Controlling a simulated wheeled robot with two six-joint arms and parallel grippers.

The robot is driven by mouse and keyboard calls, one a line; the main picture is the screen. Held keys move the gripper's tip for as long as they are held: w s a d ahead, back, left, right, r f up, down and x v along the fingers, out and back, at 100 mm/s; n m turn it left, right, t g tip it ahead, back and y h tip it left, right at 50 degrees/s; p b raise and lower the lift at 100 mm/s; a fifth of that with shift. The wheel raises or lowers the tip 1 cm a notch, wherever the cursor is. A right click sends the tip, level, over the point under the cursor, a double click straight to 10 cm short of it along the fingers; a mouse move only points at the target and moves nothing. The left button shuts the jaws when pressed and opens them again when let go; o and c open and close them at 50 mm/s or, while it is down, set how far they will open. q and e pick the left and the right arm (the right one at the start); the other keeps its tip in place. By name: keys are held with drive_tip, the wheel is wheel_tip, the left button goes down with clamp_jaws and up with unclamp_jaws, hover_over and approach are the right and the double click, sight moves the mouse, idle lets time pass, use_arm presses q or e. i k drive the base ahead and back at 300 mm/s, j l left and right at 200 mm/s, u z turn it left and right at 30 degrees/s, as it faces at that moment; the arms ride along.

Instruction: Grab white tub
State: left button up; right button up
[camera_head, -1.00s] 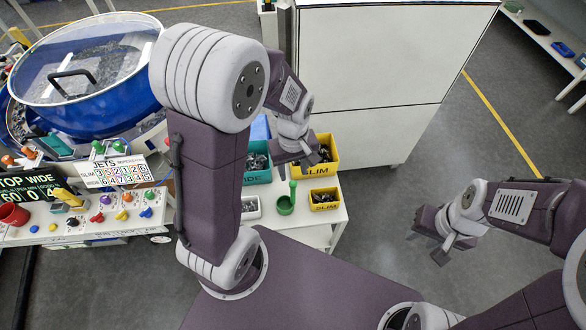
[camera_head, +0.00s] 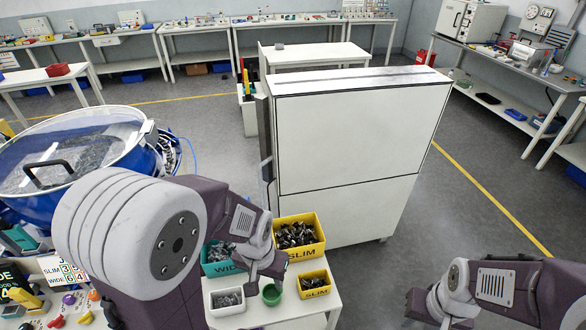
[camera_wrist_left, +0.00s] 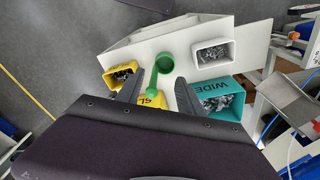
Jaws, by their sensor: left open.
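The white tub (camera_head: 227,312) is a small open box of dark metal parts at the front left of the small white table. It also shows in the left wrist view (camera_wrist_left: 212,62), right of the green cup. My left gripper (camera_head: 265,272) is above the table, up and right of the tub and apart from it. In the left wrist view its open fingers (camera_wrist_left: 160,90) have the green handle between them; I cannot tell whether they touch it. My right gripper (camera_head: 425,306) is at the bottom right, far from the tub; its jaw opening is unclear.
The green cup (camera_head: 271,297) stands right beside the tub. A small yellow bin (camera_head: 313,293), a larger yellow bin (camera_head: 303,253) and a teal bin (camera_head: 216,269) share the white table (camera_head: 290,308). A tall white cabinet (camera_head: 350,140) stands behind. A blue bowl feeder (camera_head: 130,172) is left.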

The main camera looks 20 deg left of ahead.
sight(226, 302)
drive_tip(key=j+u, duration=0.15)
drive_tip(key=u, duration=1.4)
drive_tip(key=k+j, duration=0.05)
